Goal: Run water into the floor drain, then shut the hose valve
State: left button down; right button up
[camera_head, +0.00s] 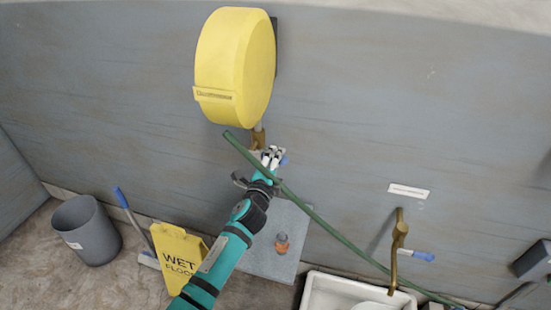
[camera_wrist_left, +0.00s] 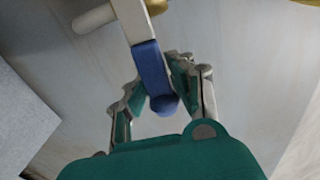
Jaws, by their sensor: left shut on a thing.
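My left gripper (camera_head: 271,156) reaches up to the wall below a yellow round hose reel (camera_head: 236,64). It is shut on the blue lever (camera_wrist_left: 150,68) of the valve there. In the left wrist view, the lever lies between the two fingers. A bit of blue shows beside the fingertips in the head view (camera_head: 284,160). The brass valve body (camera_head: 258,138) sits under the reel, partly hidden by my gripper. A green hose (camera_head: 335,232) crosses in front of my arm and runs down to the right. I see no floor drain or running water. My right gripper is not in view.
A brass tap with a blue handle (camera_head: 422,256) stands out from the wall above a white basin (camera_head: 318,294). A grey slab (camera_head: 262,262) bears a small orange object (camera_head: 282,243). A yellow wet-floor sign (camera_head: 176,250), a squeegee (camera_head: 121,198) and a grey bin (camera_head: 88,230) stand at left.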

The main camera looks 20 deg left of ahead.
pick_arm(q)
jog(key=shift+s+f, duration=0.1)
jog(key=shift+f, duration=0.2)
jog(key=c, duration=1.4)
grip_release()
jog(key=shift+o, duration=1.4)
jog(key=shift+r, duration=0.1)
jog(key=s, duration=1.2)
jog(key=shift+a, duration=0.2)
